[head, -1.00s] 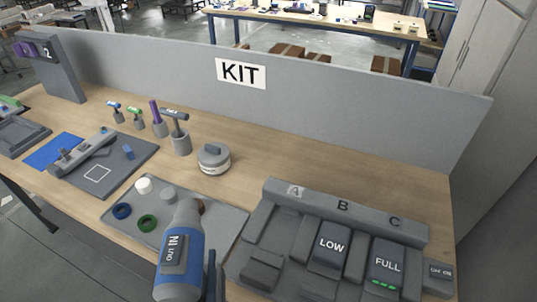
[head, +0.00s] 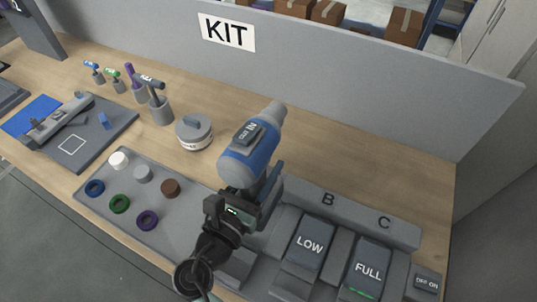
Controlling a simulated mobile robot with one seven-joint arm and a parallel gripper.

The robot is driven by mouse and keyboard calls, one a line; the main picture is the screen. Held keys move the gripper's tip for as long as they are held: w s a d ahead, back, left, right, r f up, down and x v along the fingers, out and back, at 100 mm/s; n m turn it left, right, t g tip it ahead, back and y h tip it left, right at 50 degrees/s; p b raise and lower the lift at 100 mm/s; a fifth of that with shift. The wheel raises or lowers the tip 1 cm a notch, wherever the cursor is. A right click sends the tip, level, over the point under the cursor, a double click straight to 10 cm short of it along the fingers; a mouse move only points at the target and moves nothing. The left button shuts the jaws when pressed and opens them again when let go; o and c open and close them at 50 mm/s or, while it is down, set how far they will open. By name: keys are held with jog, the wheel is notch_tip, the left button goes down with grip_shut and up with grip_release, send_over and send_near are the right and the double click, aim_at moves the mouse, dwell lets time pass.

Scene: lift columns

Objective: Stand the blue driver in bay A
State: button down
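The blue driver (head: 248,160), blue and grey with a dark label, is held in the air in the head view. It is tilted, its grey nose pointing up and to the right. My gripper (head: 262,192) is around its lower part and appears shut on it; the fingertips are partly hidden. The grey dock (head: 355,212) stands at the lower right. Its B and C letters show. The A letter and most of bay A, at its left end, are hidden behind my gripper and the driver.
Bay B holds a block marked LOW (head: 309,246), and bay C one marked FULL (head: 367,268). A grey tray (head: 120,172) with several coloured rings and caps lies left of my arm. A round grey canister (head: 195,133) stands behind it. The KIT panel (head: 330,75) borders the back.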

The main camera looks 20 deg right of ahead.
jog(key=shift+s+a+f+b, duration=0.2)
jog(key=shift+f+b, duration=0.15)
jog(key=shift+b, duration=0.3)
notch_tip(320, 180, down, 5)
jog(key=b, duration=0.5)
jog(key=shift+w+d+b, duration=0.1)
jog(key=shift+b, duration=0.25)
jog(key=shift+f+b, duration=0.6)
jog(key=shift+f, duration=0.4)
jog(key=shift+p, duration=0.6)
jog(key=shift+f+b, duration=0.3)
jog(key=shift+f, duration=0.25)
dwell(1.2)
